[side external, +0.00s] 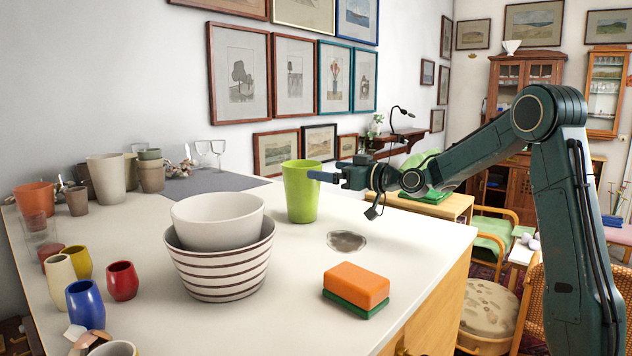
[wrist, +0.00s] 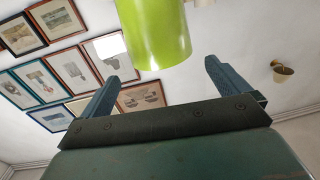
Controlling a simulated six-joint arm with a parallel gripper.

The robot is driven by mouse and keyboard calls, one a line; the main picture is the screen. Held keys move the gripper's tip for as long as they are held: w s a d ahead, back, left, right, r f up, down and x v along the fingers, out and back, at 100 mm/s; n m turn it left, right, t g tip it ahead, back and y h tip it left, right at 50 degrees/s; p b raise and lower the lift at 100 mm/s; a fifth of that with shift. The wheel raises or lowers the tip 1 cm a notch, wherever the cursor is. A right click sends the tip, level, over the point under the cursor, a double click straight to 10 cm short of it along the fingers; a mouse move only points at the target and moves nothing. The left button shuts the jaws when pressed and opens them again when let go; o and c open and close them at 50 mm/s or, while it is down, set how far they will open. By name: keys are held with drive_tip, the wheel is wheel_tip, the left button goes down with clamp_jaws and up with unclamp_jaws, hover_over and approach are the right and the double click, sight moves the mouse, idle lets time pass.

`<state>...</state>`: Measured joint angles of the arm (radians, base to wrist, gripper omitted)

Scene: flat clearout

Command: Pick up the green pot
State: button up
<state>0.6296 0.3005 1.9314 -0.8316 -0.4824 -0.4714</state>
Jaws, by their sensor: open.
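The green pot (side external: 299,196) stands upright on the white counter, behind and right of the stacked bowls. My gripper (side external: 322,175) is level with the pot's upper part, coming from the right. One finger overlaps the pot's right side in the side view. In the wrist view the green pot (wrist: 155,35) fills the top middle, between the two spread fingers (wrist: 163,66) and seemingly just past their tips. The gripper is open and empty. Whether a finger touches the pot I cannot tell.
A white bowl sits in a striped bowl (side external: 222,272) left of the pot. An orange and green sponge (side external: 356,289) and a dark stain (side external: 346,241) lie in front. Several cups and pots line the left side. The wall with pictures is behind.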

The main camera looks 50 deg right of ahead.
sight(319, 167)
drive_tip(key=shift+w+a, duration=0.1)
drive_tip(key=shift+w, duration=0.8)
drive_tip(key=shift+w, duration=0.1)
drive_tip(key=shift+w+a+r, duration=0.1)
drive_tip(key=shift+w+a, duration=0.05)
drive_tip(key=shift+w, duration=1.1)
drive_tip(key=shift+w+a, duration=0.1)
drive_tip(key=shift+w, duration=1.15)
drive_tip(key=shift+r, duration=0.1)
drive_tip(key=c, duration=1.5)
drive_tip(key=shift+r, duration=0.15)
wheel_tip(319, 167, up, 20)
drive_tip(key=shift+f, duration=0.15)
